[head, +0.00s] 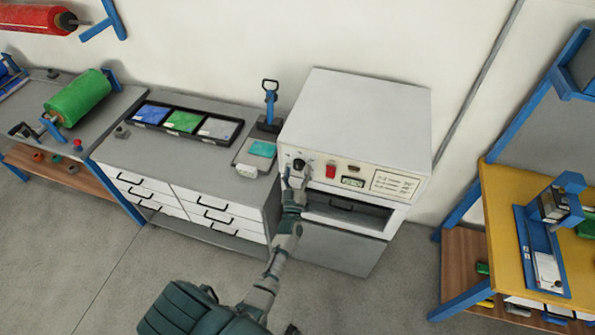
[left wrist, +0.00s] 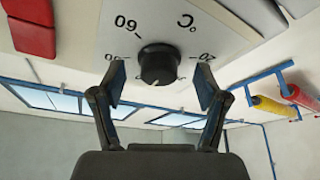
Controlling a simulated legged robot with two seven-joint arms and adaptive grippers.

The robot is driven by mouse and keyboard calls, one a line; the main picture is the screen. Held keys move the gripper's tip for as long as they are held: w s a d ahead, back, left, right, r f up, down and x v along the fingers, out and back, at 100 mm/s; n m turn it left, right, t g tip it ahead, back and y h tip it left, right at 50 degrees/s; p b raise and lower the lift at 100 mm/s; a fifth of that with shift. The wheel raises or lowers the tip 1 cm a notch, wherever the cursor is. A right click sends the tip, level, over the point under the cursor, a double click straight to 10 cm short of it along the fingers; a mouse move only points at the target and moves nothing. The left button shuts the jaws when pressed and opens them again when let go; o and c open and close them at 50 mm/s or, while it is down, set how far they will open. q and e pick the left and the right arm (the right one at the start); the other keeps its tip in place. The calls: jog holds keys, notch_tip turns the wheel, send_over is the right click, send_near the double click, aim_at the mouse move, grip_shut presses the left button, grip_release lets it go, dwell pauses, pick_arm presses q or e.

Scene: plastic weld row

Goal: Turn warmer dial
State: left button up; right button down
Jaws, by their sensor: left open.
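The warmer (head: 355,115) is a white box-shaped cabinet against the wall. Its black round dial (head: 298,163) sits at the left of the front panel, partly close behind my gripper. In the left wrist view the dial (left wrist: 158,66) shows upside-down markings around it, among them 60 and °C. My left gripper (head: 294,178) is right in front of the panel at the dial. In the left wrist view its open fingers (left wrist: 161,82) stand on either side of the dial, with a gap visible on each side. My right gripper is not in view.
A red switch (head: 331,169) and a label plate (head: 397,182) are on the same panel, right of the dial. An open slot (head: 345,208) lies below. A grey bench (head: 200,158) stands to the left, a yellow-topped table (head: 500,220) to the right.

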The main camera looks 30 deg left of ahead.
pick_arm(q)
jog(key=v, duration=1.2)
jog(key=shift+f, duration=0.25)
jog(key=s+d+f+m+g+h+b, duration=0.1)
jog(key=s+d+f+m+g+h, duration=0.15)
jog(key=f, duration=0.75)
jog(key=s+d+f+m+g+h, duration=0.2)
jog(key=d+f+h, duration=0.15)
jog(key=f, duration=0.65)
jog(key=s+d+f+m+g+h+b, duration=0.1)
jog(key=s+d+f+m+g+h, duration=0.15)
jog(key=f, duration=0.65)
jog(key=s+d+f+m+g+h, duration=0.1)
jog(key=s+f+m+g, duration=0.15)
jog(key=s+f, duration=0.55)
jog(key=s+d+f+m+g, duration=0.1)
jog(key=s+f+g, duration=0.2)
jog(key=s+f, duration=0.4)
jog(key=s+a+f+m+g, duration=0.1)
jog(key=s+a+f+g, duration=0.1)
jog(key=s, duration=0.9)
jog(key=s+a+f+m+g+b, duration=0.1)
jog(key=s+a+f+g, duration=0.1)
jog(key=s+f+g, duration=0.2)
jog(key=s+f, duration=0.3)
jog(key=s, duration=0.4)
jog(key=shift+s, duration=0.3)
